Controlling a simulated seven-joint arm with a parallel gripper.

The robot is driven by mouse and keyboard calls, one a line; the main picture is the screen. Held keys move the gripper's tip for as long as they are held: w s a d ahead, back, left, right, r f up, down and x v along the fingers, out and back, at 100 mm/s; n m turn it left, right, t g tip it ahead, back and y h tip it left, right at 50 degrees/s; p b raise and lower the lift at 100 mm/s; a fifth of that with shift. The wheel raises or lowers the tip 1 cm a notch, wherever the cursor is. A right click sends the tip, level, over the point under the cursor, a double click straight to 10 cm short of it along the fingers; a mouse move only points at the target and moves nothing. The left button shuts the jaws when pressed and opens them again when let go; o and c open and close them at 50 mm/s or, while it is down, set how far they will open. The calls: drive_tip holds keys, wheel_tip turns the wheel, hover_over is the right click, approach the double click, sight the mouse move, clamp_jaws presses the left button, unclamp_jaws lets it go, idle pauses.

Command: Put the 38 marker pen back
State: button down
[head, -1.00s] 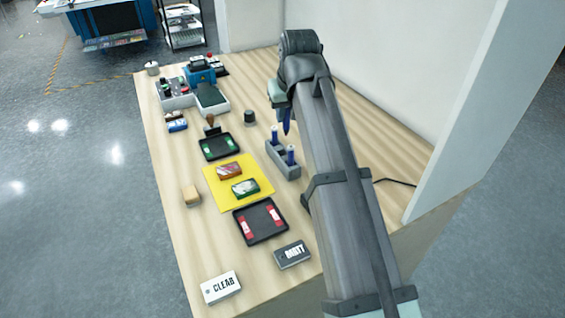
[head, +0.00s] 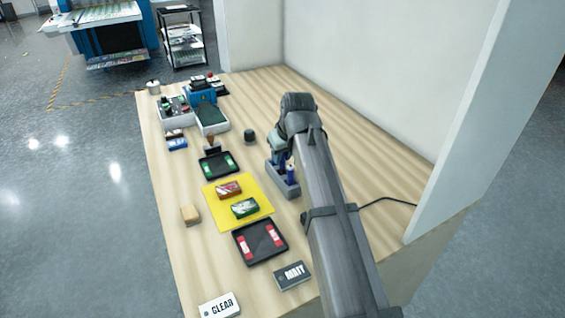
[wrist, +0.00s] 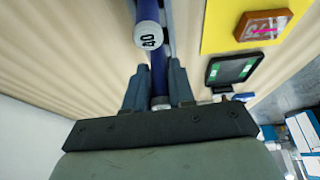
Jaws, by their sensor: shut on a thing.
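My gripper (wrist: 155,88) is shut on a blue marker pen (wrist: 158,76), which lies between its two fingers in the wrist view. The number on the held pen cannot be read. In the head view my gripper (head: 281,152) is right at the grey pen holder (head: 287,191) and hides its far part. Another blue pen (head: 291,174) stands upright in the near part of the holder. In the wrist view a blue pen with a pale end marked 40 (wrist: 148,36) is just ahead of the fingers. Whether the held pen's tip is inside a socket cannot be seen.
A yellow mat (head: 218,211) with two small boxes lies left of the holder. Black trays (head: 262,257) lie beyond and nearer. A dark round knob (head: 249,136) stands behind the holder. A black cable (head: 385,199) runs at right. Bare table lies behind my gripper.

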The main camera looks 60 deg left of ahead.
sight(284, 159)
drive_tip(key=shift+f, duration=1.4)
drive_tip(key=shift+f, duration=0.1)
drive_tip(key=c, duration=1)
unclamp_jaws()
drive_tip(key=shift+o, duration=0.2)
drive_tip(key=v, duration=1.2)
